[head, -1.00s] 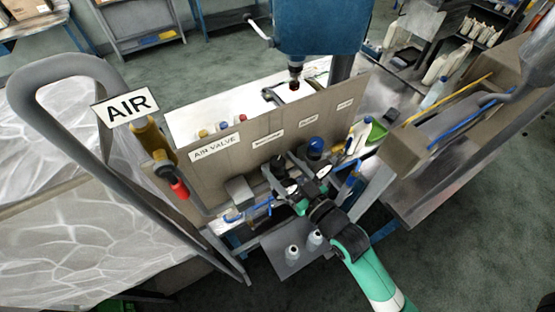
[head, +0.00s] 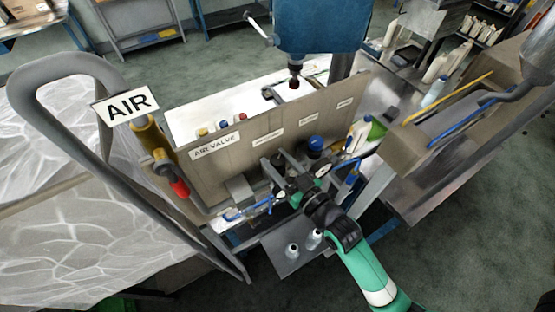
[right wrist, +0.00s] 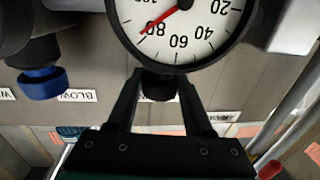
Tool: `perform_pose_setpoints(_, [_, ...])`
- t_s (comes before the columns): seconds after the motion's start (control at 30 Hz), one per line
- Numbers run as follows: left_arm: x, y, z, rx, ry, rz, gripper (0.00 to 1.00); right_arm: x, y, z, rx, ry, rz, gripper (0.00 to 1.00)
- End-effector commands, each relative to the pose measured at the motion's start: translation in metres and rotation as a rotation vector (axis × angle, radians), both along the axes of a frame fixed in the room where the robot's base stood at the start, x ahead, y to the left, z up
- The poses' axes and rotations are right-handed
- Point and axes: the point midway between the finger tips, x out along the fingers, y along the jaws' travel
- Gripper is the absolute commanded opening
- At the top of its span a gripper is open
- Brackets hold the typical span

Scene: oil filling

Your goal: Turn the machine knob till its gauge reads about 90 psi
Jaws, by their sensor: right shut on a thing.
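The gauge (right wrist: 190,30) has a white round face and appears upside down at the top of the right wrist view, its upper part cut off. Its red needle points at about the 80 mark. The black machine knob (right wrist: 158,86) sits just below the gauge in that view. My right gripper (right wrist: 157,80) has its two black fingers on either side of the knob and is shut on it. My left gripper is not in view.
The grey panel (head: 230,170) carries labels, including AIR VALVE. A blue knob (head: 316,144) is close to my gripper and also shows in the wrist view (right wrist: 42,84). Small bottles (head: 292,250) stand on a shelf below. A red-tipped valve handle (head: 180,189) is at left.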

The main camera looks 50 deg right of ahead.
Motion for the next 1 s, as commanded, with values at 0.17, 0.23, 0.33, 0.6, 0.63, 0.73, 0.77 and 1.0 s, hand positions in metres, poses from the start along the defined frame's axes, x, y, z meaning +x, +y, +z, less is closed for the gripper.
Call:
perform_pose_setpoints(0.17, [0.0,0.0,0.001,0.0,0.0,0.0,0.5,0.001,0.001,-0.002,-0.001,0.009,-0.028,0.0])
perform_pose_setpoints(0.23, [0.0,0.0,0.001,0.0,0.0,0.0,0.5,0.001,0.002,-0.003,-0.002,0.012,-0.052,0.0])
perform_pose_setpoints(0.33, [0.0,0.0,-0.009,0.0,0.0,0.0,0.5,0.001,0.003,-0.006,-0.004,0.008,-0.095,0.0])
perform_pose_setpoints(0.6, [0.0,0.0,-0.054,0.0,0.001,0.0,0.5,0.001,0.002,-0.006,0.0,0.0,-0.254,0.0])
perform_pose_setpoints(0.63, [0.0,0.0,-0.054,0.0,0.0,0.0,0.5,0.001,0.002,-0.005,0.0,0.0,-0.264,0.0])
perform_pose_setpoints(0.73, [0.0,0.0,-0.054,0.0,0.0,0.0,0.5,0.0,0.0,-0.002,0.001,0.002,-0.281,0.0])
perform_pose_setpoints(0.77, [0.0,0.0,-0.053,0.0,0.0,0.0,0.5,0.0,0.0,-0.002,0.001,0.002,-0.282,0.0])
perform_pose_setpoints(1.0, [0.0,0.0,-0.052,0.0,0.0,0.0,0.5,0.0,0.0,-0.001,0.002,0.004,-0.281,0.57])
